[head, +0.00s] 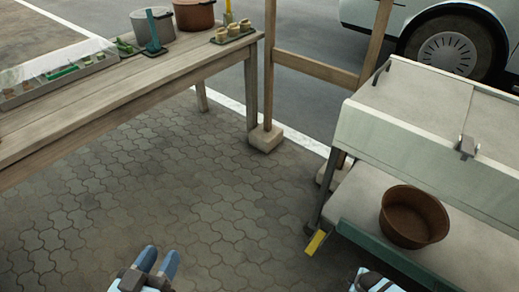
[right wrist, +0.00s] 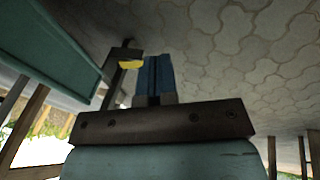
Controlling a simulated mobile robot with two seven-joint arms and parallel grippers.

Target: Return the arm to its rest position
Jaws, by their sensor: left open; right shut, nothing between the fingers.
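My left gripper (head: 158,261) is at the bottom of the head view, left of centre. Its two blue fingers are a little apart and empty, over the paving. My right arm's end (head: 374,281) shows at the bottom right edge of the head view, and its fingers are cut off there. In the right wrist view my right gripper (right wrist: 155,76) has its blue fingers together with nothing between them. It is clear of the paving and of the bench.
A wooden table (head: 120,100) with pots, a tray and small cups stands at left. A brown pot (head: 413,217) sits on the lower shelf of a bench (head: 350,205) at right. A yellow piece (head: 316,242) is by its corner. Paving (head: 220,190) between is clear.

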